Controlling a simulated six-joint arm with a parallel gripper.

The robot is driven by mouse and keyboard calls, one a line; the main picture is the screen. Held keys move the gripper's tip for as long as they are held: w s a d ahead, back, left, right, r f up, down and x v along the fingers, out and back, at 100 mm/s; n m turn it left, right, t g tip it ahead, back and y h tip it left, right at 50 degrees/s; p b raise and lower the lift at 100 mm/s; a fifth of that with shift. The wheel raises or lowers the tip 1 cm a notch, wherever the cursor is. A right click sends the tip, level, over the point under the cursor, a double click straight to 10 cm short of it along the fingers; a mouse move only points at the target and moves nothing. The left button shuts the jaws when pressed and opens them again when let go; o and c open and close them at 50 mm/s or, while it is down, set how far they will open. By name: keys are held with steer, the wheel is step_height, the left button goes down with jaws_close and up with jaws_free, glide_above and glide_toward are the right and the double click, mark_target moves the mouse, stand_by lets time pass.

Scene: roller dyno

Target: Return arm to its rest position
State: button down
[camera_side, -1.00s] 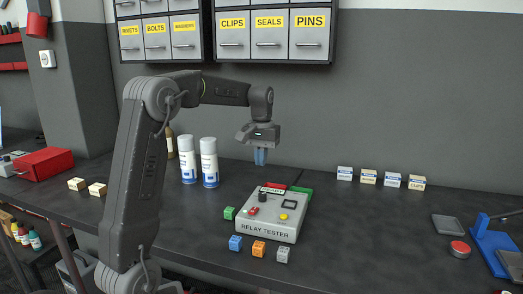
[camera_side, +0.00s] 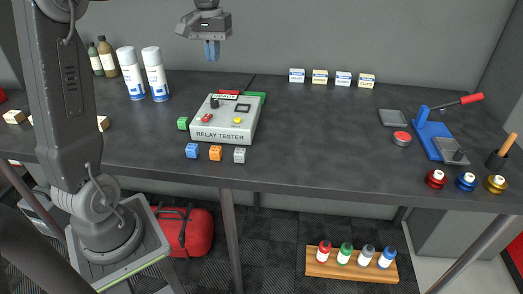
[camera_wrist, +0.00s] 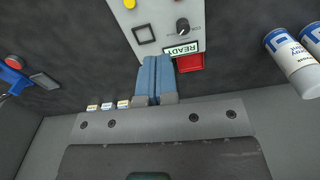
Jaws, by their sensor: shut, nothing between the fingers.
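My gripper (camera_side: 212,50) hangs fingers-down above the back of the bench, behind and above the relay tester. Its two blue fingers are together and hold nothing; they also show in the wrist view (camera_wrist: 157,80). The grey relay tester box (camera_side: 226,131) sits on the dark bench below, with a red block and a green block at its back edge. A sign reading READY shows on it in the wrist view (camera_wrist: 183,49).
Blue, orange and grey cubes (camera_side: 216,153) lie in front of the tester, a green cube (camera_side: 183,123) at its left. Spray cans (camera_side: 155,74) stand back left. Small labelled boxes (camera_side: 343,78) line the back. A blue press (camera_side: 434,130) stands right.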

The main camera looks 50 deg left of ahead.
steer(key=s+d+m+t, duration=0.2)
steer(key=s+d+m, duration=0.3)
steer(key=d, duration=0.8)
steer(key=s+d+f+m+t, duration=0.3)
steer(key=s+d+f, duration=0.2)
steer(key=s+d, duration=0.5)
step_height(320, 180, up, 2)
steer(key=n+g+h, duration=0.2)
steer(key=n+g, duration=0.5)
steer(key=n, duration=0.2)
glide_above(205, 121)
steer(key=w+a, duration=0.2)
steer(key=x, duration=1.3)
steer(key=shift+w+a, duration=0.2)
steer(key=shift+a, duration=0.1)
